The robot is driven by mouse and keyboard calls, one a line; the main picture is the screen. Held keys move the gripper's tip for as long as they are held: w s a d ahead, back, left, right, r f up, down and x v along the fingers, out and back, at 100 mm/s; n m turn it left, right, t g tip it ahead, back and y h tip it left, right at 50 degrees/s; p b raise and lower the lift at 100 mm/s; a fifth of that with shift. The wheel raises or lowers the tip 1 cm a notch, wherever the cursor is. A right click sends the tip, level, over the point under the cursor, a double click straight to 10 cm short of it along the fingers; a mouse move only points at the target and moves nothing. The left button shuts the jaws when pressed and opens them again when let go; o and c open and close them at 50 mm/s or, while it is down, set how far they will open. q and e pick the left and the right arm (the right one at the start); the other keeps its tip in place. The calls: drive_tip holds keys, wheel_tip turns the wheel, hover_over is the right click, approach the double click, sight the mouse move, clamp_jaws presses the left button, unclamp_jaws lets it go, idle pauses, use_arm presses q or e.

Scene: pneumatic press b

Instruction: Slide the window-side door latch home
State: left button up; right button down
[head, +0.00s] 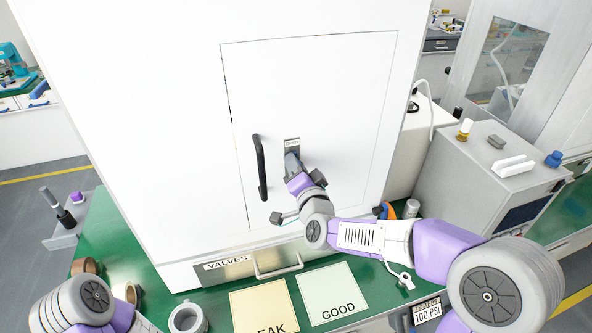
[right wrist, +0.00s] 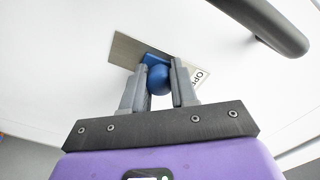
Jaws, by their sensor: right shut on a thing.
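The latch is a blue round knob (right wrist: 158,82) on a blue slide against a metal plate (right wrist: 127,49) on the white cabinet door (head: 330,85). A label beginning "OP" (right wrist: 198,77) is partly hidden behind a finger in the right wrist view. My right gripper (head: 291,157) is at the latch, its two fingers shut on the knob from either side. In the head view the gripper hides the knob, and only the top of the plate (head: 292,142) shows. Links of my left arm show at the lower left; its gripper is out of view.
A black door handle (head: 260,167) stands just left of the latch. Below are a "VALVES" drawer (head: 235,266), a yellow mat (head: 259,309) and a pale "GOOD" mat (head: 331,292). A grey box unit (head: 470,175) stands at the right.

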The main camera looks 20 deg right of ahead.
drive_tip(key=shift+r, duration=0.6)
drive_tip(key=c, duration=0.9)
unclamp_jaws()
drive_tip(key=shift+o, duration=0.2)
drive_tip(key=s, duration=0.7)
drive_tip(key=shift+s+d+b, duration=0.15)
drive_tip(key=shift+s+b, duration=0.15)
drive_tip(key=shift+f, duration=0.15)
